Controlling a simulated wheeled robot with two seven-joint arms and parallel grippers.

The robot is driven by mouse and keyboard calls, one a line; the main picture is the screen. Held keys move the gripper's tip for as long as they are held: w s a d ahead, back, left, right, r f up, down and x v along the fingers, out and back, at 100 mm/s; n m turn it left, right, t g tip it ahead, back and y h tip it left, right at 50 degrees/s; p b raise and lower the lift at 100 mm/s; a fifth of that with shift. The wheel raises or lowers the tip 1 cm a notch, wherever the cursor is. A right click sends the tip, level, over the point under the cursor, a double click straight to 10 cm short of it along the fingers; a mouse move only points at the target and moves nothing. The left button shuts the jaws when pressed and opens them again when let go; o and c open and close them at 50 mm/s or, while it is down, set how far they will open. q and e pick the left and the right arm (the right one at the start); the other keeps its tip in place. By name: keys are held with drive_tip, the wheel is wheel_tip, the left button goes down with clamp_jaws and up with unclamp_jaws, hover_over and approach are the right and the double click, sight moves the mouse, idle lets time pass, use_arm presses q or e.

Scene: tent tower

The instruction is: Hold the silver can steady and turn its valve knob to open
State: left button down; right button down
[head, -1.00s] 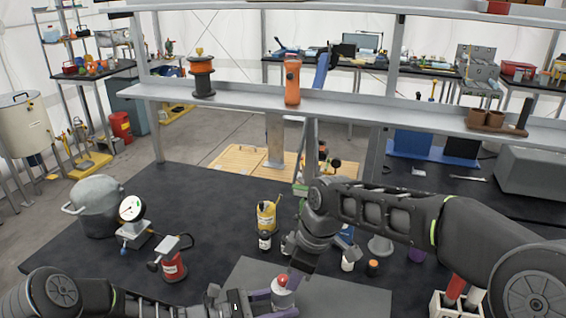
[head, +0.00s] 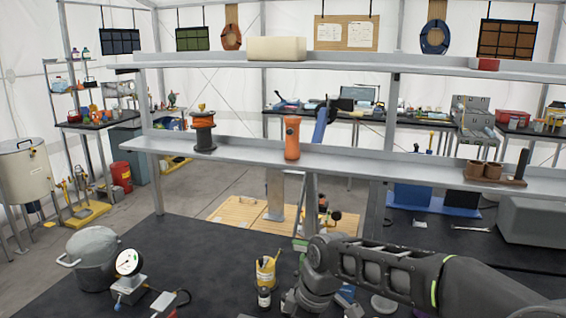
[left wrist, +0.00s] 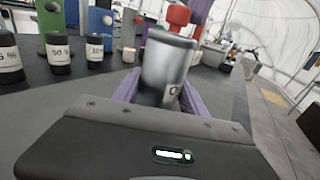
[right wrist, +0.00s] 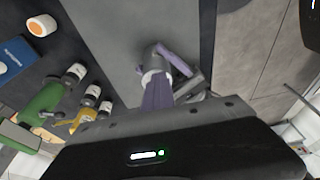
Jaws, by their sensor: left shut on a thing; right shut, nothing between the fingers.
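The silver can (left wrist: 166,62) stands upright between the purple fingers of my left gripper (left wrist: 162,88), which is shut on it. Its red valve knob (left wrist: 178,14) sticks up on top at the upper edge of the left wrist view. My right gripper (right wrist: 158,92) is shut and empty, its purple fingers pointing at the can's top (right wrist: 155,62) in the right wrist view. The knob cannot be made out there. I cannot tell whether the right fingers touch it. The can and both grippers are out of the head view.
Dark labelled bottles (left wrist: 58,52) stand left of the can. The pot (head: 92,258) and gauge (head: 129,262) are at the table's left.

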drive_tip(key=shift+w, duration=0.2)
drive_tip(key=shift+w+d, duration=0.2)
drive_tip(key=shift+w, duration=0.35)
drive_tip(key=shift+w+a+r, duration=0.1)
drive_tip(key=shift+w, duration=0.1)
idle(0.4)
drive_tip(key=shift+d, duration=0.5)
